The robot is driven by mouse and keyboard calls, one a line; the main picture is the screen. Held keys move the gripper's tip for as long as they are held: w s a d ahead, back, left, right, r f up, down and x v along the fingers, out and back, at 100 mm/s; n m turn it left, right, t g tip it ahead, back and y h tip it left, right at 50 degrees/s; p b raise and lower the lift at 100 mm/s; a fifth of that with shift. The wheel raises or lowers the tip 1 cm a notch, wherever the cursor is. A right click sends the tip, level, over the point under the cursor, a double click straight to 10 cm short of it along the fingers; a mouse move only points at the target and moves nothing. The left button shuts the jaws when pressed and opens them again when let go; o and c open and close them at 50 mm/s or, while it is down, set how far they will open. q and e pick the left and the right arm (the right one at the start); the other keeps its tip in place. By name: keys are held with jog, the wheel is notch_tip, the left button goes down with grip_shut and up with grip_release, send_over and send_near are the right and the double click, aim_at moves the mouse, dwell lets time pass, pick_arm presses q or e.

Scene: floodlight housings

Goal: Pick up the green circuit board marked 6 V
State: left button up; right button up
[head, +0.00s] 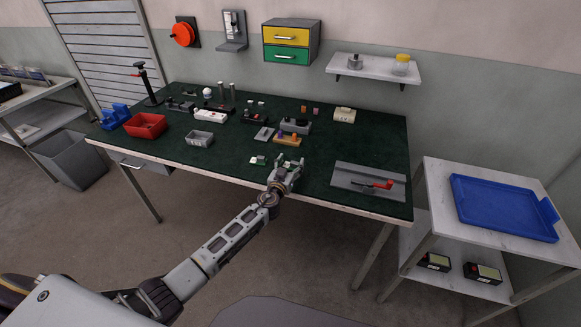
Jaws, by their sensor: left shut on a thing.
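My left gripper (290,163) is over the front middle of the dark green table top (235,150). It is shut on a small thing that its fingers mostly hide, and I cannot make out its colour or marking. A small green and white piece (258,160), perhaps a circuit board, lies on the table just left of the gripper, apart from it. No 6 V marking is readable at this size. My right gripper is not in view.
Behind the gripper stand an orange-brown block (287,140) and a grey fixture (296,126). A grey tray (199,138) and red bin (146,125) are to the left. A grey plate with a red-handled clamp (368,182) is at right. A blue tray (503,208) sits on the side stand.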

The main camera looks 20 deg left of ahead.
aim_at(290, 168)
pick_arm(q)
notch_tip(290, 168, up, 6)
jog(key=shift+r+p, duration=0.1)
jog(key=shift+p, duration=0.9)
jog(key=shift+r, duration=0.75)
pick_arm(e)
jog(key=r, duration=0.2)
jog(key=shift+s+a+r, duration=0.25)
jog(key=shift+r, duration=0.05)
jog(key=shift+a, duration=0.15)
